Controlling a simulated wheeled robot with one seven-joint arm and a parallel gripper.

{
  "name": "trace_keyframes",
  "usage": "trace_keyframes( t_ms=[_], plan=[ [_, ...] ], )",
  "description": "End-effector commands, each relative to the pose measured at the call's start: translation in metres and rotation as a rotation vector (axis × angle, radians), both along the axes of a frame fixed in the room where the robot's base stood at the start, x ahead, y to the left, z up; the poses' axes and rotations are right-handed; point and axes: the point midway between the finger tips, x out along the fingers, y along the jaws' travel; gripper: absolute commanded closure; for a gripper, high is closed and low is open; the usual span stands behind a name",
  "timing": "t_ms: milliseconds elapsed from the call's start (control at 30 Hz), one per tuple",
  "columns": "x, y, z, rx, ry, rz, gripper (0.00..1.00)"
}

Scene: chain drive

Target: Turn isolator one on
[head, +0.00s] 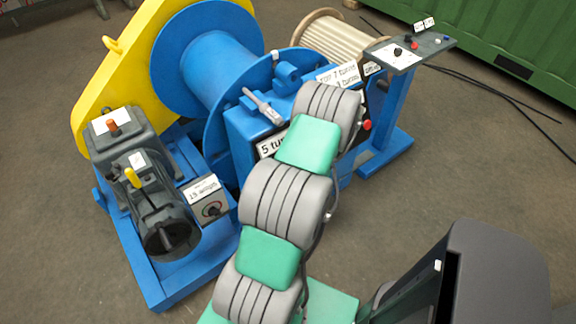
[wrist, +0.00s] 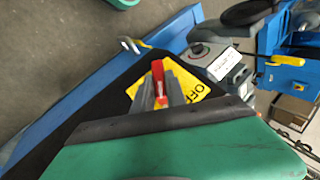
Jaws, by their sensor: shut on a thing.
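In the wrist view a red handle (wrist: 158,80) stands out in front of a yellow plate (wrist: 195,88) with black lettering that reads OFF. My gripper (wrist: 158,88) is shut on this red handle, its grey fingers on either side of it. The plate lies on a dark panel (wrist: 110,95). Part of the plate is hidden behind the fingers. In the head view my own arm covers the gripper and the red handle. I cannot read an isolator number on the plate.
A blue drum winch (head: 210,50) with a yellow guard (head: 115,60) stands left of my arm. A grey motor (head: 155,210) and a labelled knob box (head: 210,208) are on its frame. A control stand (head: 405,55) is at upper right.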

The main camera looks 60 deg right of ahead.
Motion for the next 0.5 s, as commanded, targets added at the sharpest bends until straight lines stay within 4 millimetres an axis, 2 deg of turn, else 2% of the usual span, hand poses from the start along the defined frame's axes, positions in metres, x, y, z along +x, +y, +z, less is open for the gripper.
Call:
trace_keyframes(
  t_ms=[200, 500],
  plan=[
    [-0.0017, -0.0014, -0.0001, 0.102, -0.053, -0.059, 1.00],
    [-0.0017, -0.0019, -0.0021, 0.166, -0.085, -0.094, 1.00]
  ],
)
